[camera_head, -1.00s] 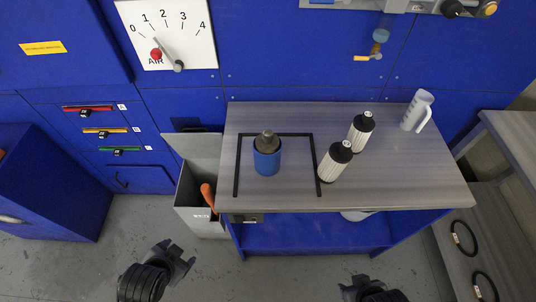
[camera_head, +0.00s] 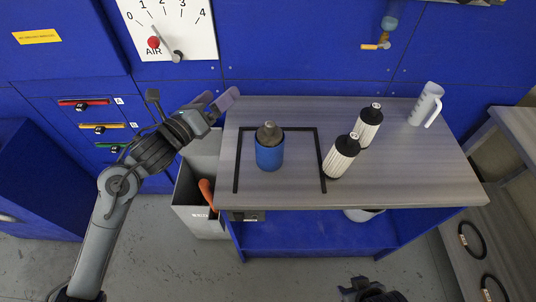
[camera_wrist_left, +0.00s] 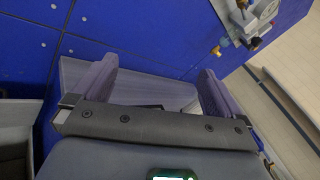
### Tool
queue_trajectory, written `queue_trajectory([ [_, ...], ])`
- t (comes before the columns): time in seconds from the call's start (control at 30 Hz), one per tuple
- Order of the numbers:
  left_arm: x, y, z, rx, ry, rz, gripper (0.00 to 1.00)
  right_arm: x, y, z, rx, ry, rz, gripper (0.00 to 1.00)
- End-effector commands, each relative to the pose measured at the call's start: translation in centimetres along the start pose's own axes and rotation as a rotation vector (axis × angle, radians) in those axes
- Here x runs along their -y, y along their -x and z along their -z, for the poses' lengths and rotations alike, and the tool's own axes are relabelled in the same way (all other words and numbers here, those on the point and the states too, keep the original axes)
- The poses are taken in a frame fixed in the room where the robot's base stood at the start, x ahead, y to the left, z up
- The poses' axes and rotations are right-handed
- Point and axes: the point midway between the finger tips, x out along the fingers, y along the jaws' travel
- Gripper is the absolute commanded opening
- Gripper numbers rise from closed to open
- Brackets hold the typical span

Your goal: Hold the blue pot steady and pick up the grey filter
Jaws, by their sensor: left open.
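The blue pot (camera_head: 269,155) stands upright on the grey table (camera_head: 410,175), inside a black outlined frame. A grey filter (camera_head: 269,132) sits in the top of the pot. My left gripper (camera_head: 225,104) is raised near the table's back left corner, left of and apart from the pot. It is open and empty, and its two spread fingers also show in the left wrist view (camera_wrist_left: 155,85). My right gripper (camera_head: 368,290) shows only partly at the bottom edge of the head view, in front of the table; its jaw state is unclear.
Two white, black-capped filters (camera_head: 341,156) (camera_head: 369,126) stand right of the frame. A white jug (camera_head: 426,104) stands at the back right. A grey bin (camera_head: 195,209) with an orange-handled item is left of the table. The blue machine wall with a gauge (camera_head: 170,28) rises behind.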

Motion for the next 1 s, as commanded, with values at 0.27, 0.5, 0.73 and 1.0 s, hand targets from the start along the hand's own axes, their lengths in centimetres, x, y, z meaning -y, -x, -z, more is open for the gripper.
queue_trajectory([
  [0.27,1.5,-1.6,6.7,-0.193,-0.329,0.42,1.0,0.1,-4.2,-1.3,0.0,-0.001,0.001,0.43],
  [0.5,-1.6,1.1,10.7,-0.356,-0.471,0.696,1.0,0.1,-7.3,-2.4,0.001,0.005,-0.004,0.43],
  [0.73,-3.7,2.2,13.0,-0.459,-0.549,0.824,1.0,0.1,-9.1,-2.9,0.002,0.008,-0.006,0.43],
  [1.0,-4.8,2.4,14.1,-0.517,-0.602,0.868,1.0,0.1,-9.8,-3.2,0.001,0.007,-0.006,0.43],
])
